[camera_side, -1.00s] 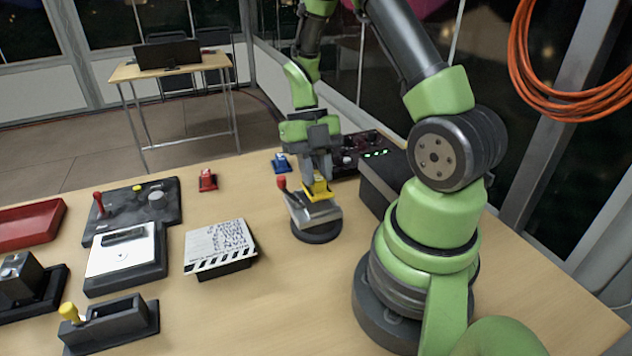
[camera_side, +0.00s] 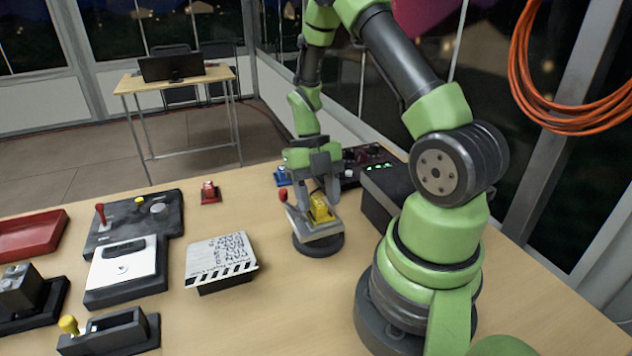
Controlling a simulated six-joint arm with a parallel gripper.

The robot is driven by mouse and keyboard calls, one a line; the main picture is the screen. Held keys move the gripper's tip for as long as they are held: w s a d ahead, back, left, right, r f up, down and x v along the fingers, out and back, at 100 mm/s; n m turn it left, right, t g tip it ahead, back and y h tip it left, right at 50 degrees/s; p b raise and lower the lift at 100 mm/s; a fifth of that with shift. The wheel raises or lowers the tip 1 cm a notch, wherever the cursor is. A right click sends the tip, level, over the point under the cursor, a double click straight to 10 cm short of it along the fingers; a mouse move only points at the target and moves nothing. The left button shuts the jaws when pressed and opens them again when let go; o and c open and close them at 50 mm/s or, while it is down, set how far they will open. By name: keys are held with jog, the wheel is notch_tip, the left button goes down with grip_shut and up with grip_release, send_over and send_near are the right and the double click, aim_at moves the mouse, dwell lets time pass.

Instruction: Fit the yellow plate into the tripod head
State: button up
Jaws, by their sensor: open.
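The yellow plate (camera_side: 320,209) sits on top of the tripod head (camera_side: 318,231), a grey tilted block on a round dark base with a red-tipped lever (camera_side: 284,196) at its left. Whether the plate is fully seated in the head cannot be told from this view. My gripper (camera_side: 322,190) is open and empty, just behind and above the plate. Its fingertips are partly hidden by the plate and head.
A black box with green lights (camera_side: 378,166) stands right of the head. A clapperboard (camera_side: 221,262) lies in front left. Bare table separates them.

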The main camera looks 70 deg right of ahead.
jog(key=w+a+r+n+t+h, duration=0.1)
jog(key=w+r+n, duration=0.1)
jog(key=r+n, duration=0.45)
jog(key=w+a+r+n+t+h, duration=0.1)
jog(key=r+n, duration=0.2)
jog(key=r, duration=0.7)
jog(key=s+a+r+n+t, duration=0.3)
jog(key=a+n, duration=0.3)
jog(key=n, duration=0.9)
jog(key=s+a+r+n+t, duration=0.3)
jog(key=s+a+n+t, duration=0.2)
jog(key=n, duration=1.1)
jog(key=shift+s+a+r+y, duration=0.3)
jog(key=shift+s+a+r, duration=0.05)
jog(key=shift+a+r, duration=0.05)
jog(key=shift+n, duration=0.25)
